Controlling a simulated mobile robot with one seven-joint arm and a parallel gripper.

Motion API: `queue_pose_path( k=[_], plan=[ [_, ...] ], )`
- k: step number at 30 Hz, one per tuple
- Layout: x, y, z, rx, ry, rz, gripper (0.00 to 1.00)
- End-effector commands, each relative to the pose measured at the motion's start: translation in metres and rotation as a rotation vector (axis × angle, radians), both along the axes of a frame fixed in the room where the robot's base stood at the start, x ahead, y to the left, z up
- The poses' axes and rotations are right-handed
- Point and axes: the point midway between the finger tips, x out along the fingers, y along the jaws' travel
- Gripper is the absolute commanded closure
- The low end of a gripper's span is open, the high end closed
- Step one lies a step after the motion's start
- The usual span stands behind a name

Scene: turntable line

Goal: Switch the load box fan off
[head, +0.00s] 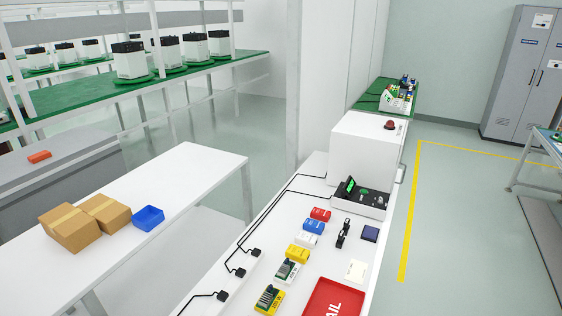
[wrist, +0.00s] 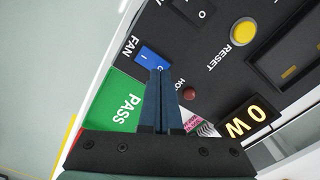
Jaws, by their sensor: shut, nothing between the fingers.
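In the wrist view, the blue fan rocker switch (wrist: 150,57) sits on a dark panel (wrist: 222,68), beside the word FAN. Its "I" mark shows; its lower right end is partly hidden by my fingertips. My gripper (wrist: 159,72) is shut and empty, its tips over or at that end of the switch. I cannot tell whether they touch it, nor which way the rocker is tilted. My gripper is not visible there.
Close to the switch are a black rocker (wrist: 192,12), a yellow RESET button (wrist: 243,32), a dark red HOT lamp (wrist: 189,94), a green PASS area (wrist: 118,103) and an amber "0 W" display (wrist: 247,118). Coloured blocks and a red FAIL tray (head: 325,300) lie on the white bench.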

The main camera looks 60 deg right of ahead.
Motion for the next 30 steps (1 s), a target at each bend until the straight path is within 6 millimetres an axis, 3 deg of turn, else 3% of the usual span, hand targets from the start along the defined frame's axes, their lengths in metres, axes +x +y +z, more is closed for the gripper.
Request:
queue_pose_path(
  k=[30],
  plan=[
    [0.000, 0.000, -0.011, 0.000, 0.000, 0.000, 1.00]
  ],
)
